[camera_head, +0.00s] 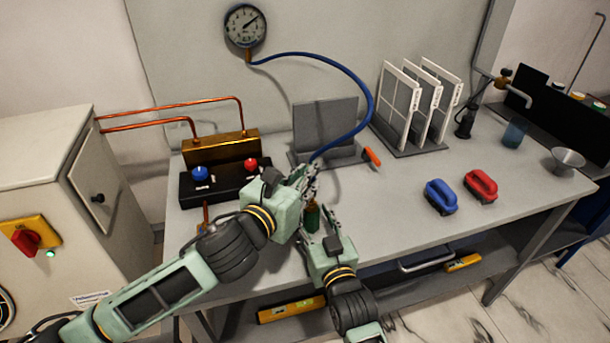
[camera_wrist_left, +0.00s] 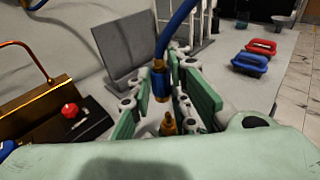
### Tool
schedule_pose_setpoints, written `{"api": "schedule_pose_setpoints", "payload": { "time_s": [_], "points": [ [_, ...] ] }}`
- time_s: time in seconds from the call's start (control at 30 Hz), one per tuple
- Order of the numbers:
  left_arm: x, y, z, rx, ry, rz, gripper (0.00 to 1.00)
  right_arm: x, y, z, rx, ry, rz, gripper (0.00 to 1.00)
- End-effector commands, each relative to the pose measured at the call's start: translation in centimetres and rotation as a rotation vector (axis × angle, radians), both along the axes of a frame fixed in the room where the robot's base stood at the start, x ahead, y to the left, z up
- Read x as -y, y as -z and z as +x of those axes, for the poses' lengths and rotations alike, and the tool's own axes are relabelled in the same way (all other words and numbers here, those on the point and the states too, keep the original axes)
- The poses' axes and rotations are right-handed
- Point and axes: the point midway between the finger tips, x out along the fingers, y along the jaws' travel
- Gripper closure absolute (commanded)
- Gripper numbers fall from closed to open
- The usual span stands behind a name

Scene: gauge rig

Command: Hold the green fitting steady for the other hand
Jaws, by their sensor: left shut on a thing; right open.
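The green fitting (camera_head: 313,218) stands upright in the head view, partly hidden between the grippers. A brass tip (camera_wrist_left: 168,125), apparently its top, shows in the left wrist view. My left gripper (camera_head: 307,180) is shut on the lower end of the blue hose (camera_head: 368,90), above the fitting. That hose end (camera_wrist_left: 160,84), with a brass collar, hangs over the brass tip with a visible gap between them. My right gripper (camera_head: 318,224) is open, with its fingers near the fitting. I cannot tell whether they touch it.
A pressure gauge (camera_head: 244,25) hangs on the back panel, joined to the hose. A black valve block (camera_head: 222,185) with blue and red knobs stands at left. A grey plate (camera_head: 325,125), an orange-handled tool (camera_head: 372,157) and a white rack (camera_head: 411,150) stand behind. Blue (camera_head: 441,196) and red (camera_head: 481,187) handled blocks lie right.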

Motion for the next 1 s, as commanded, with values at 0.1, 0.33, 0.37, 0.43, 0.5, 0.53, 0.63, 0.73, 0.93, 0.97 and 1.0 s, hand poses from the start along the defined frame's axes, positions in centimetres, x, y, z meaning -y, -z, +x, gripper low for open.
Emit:
{"api": "schedule_pose_setpoints", "payload": {
  "time_s": [0.1, 0.33, 0.37, 0.43, 0.5, 0.53, 0.63, 0.73, 0.93, 0.97, 1.0],
  "points": [
    [0.0, 0.0, 0.0, 0.001, 0.000, 0.000, 1.00, 0.0, -0.1, 0.0, 0.001, 0.000, 0.000, 0.51],
    [0.0, 0.0, 0.0, 0.001, 0.000, 0.000, 1.00, 0.5, 0.1, -1.3, 0.000, 0.001, 0.000, 0.51],
    [0.0, 0.0, 0.0, 0.001, 0.000, 0.000, 1.00, 0.6, 0.0, -1.7, 0.000, 0.001, 0.000, 0.51],
    [0.0, 0.0, 0.0, 0.001, 0.000, 0.000, 1.00, 1.0, 0.0, -3.0, -0.001, 0.000, 0.000, 0.51],
    [0.0, 0.0, 0.0, 0.001, 0.000, 0.000, 1.00, 1.5, 0.1, -4.4, -0.002, 0.000, -0.001, 0.51],
    [0.0, 0.0, 0.0, 0.001, 0.000, 0.000, 1.00, 1.7, 0.1, -5.1, -0.001, 0.000, 0.000, 0.51],
    [0.0, 0.0, 0.0, 0.001, 0.000, 0.000, 1.00, 2.3, 0.1, -7.1, -0.002, 0.000, -0.002, 0.51],
    [0.0, 0.0, 0.0, 0.001, 0.000, 0.000, 1.00, 2.9, 0.1, -8.8, -0.002, 0.000, -0.001, 0.51],
    [0.0, 0.0, 0.0, 0.001, 0.000, 0.000, 1.00, 3.6, 0.0, -10.9, 0.000, 0.000, 0.000, 0.51],
    [0.0, 0.0, 0.0, 0.001, 0.000, 0.000, 1.00, 3.6, 0.0, -11.1, 0.000, 0.000, 0.000, 0.51],
    [0.0, 0.0, 0.0, 0.001, 0.000, 0.000, 1.00, 3.7, 0.0, -11.2, 0.000, 0.000, 0.000, 0.51]
  ]
}}
